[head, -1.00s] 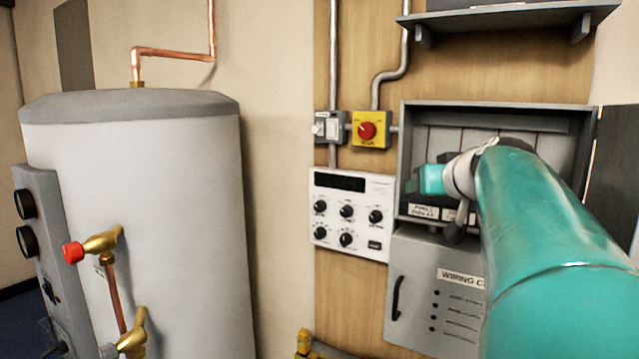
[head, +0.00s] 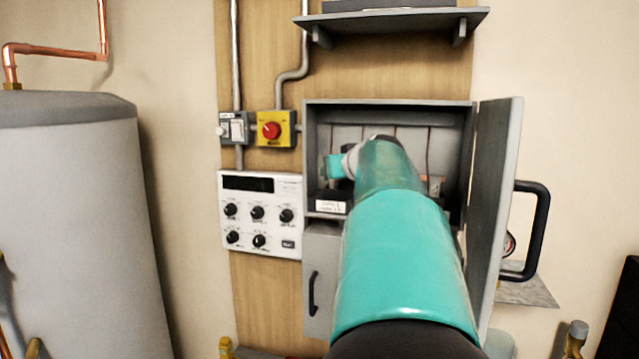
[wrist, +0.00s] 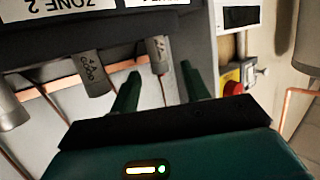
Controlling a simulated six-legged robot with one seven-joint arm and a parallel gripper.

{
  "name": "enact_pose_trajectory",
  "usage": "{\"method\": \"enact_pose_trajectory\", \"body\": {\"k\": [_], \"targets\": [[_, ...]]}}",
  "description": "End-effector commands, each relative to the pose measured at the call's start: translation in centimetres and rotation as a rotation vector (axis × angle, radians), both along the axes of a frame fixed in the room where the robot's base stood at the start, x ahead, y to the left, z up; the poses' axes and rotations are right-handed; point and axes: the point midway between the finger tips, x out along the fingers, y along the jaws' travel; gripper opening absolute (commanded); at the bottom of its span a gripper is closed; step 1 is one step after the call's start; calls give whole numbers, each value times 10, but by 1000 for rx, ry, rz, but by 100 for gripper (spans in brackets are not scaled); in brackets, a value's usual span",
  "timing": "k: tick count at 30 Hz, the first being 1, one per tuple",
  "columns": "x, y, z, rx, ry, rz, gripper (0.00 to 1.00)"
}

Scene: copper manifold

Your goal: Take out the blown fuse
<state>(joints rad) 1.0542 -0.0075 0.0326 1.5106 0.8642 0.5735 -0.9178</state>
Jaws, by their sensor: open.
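The fuse box (head: 310,150) stands open on the wooden board in the head view, with my teal arm reaching into it and hiding much of its inside. In the wrist view several grey cylindrical fuses hang from a dark rail. One fuse (wrist: 158,47) lies beyond and roughly between the fingertips of my open gripper (wrist: 161,68); contact cannot be told. A second fuse (wrist: 96,75) with small print is left of the fingers, and a third (wrist: 8,108) is at the left edge. I cannot tell which one is blown.
The box's door (head: 493,190) is swung open to the right, with a black handle (head: 541,225). A white control panel (head: 260,215) and a yellow switch with a red knob (head: 271,130) are left of the box. A shelf (head: 390,20) is above.

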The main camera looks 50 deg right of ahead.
Motion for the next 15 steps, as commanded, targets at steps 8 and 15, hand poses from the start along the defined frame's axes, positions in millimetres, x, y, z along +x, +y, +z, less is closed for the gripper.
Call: {"method": "enact_pose_trajectory", "body": {"k": [8, 15], "targets": [[25, -16, -8, 1, 0, 0, 46], [25, -16, -8, 1, -1, 0, 36]]}}
